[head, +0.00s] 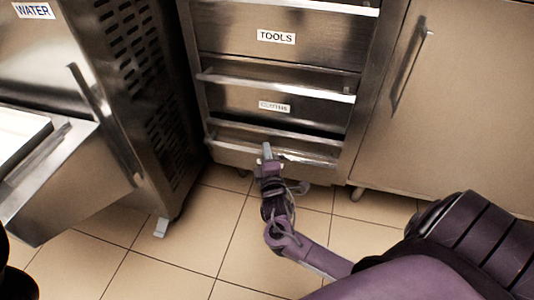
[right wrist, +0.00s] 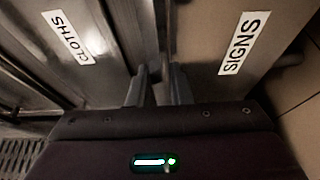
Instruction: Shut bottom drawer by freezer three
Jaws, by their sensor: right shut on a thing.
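The steel drawer unit has a bottom drawer (head: 230,153) that stands a little out from the fronts above it, with a dark gap over its top edge. Its SIGNS label (right wrist: 244,43) shows in the right wrist view. My right gripper (head: 267,152) reaches low to this drawer, and its fingers (right wrist: 160,80) are shut on the bar handle (head: 312,158) along the drawer's top. The fingers hide part of the handle. The CLOTHS drawer (head: 235,95) above looks shut. My left gripper is not in view.
The TOOLS drawer (head: 230,38) is higher up. A freezer (head: 140,60) labelled WATER stands at left, with a part jutting out (head: 60,180) over the floor. A closed cabinet door (head: 460,100) is at right. The tiled floor (head: 190,250) in front is clear.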

